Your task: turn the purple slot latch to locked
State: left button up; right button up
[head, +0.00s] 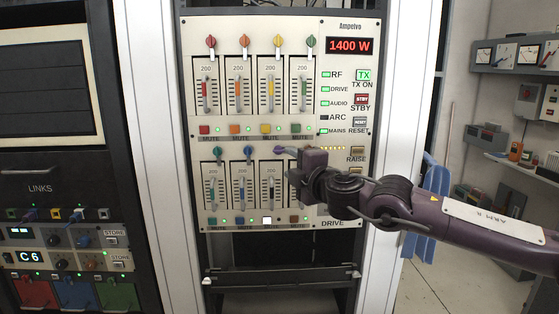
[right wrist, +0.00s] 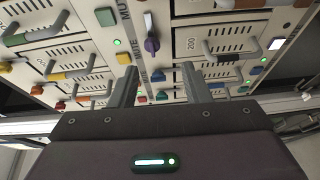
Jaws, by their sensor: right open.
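The purple slot latch (head: 279,150) is on the lower row of the rack panel, above the third lower slider module. In the head view its handle lies roughly sideways, unlike the hanging handles of the teal latch (head: 217,151) and blue latch (head: 248,150). In the right wrist view the purple latch (right wrist: 152,44) shows just beyond and between my fingertips. My right gripper (right wrist: 160,68) is open and faces the panel, with nothing seen between its fingers. In the head view my right gripper (head: 293,165) covers the area right of the latch. My left gripper is out of view.
Red (head: 211,42), orange (head: 244,42), yellow (head: 278,42) and green (head: 310,42) latches line the upper row. Slider modules with protruding handles sit below the latches. A patch rack (head: 60,180) stands left, and wall shelves (head: 510,160) are at right.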

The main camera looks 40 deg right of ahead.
aim_at(277, 152)
jog(key=w+p, duration=0.1)
jog(key=w, duration=0.1)
jog(key=w+p, duration=0.1)
jog(key=w, duration=0.1)
jog(key=w+d+r+p, duration=0.1)
jog(key=shift+w+r, duration=0.1)
jog(key=shift+w, duration=0.3)
jog(key=shift+w+p, duration=0.3)
jog(key=shift+w, duration=0.45)
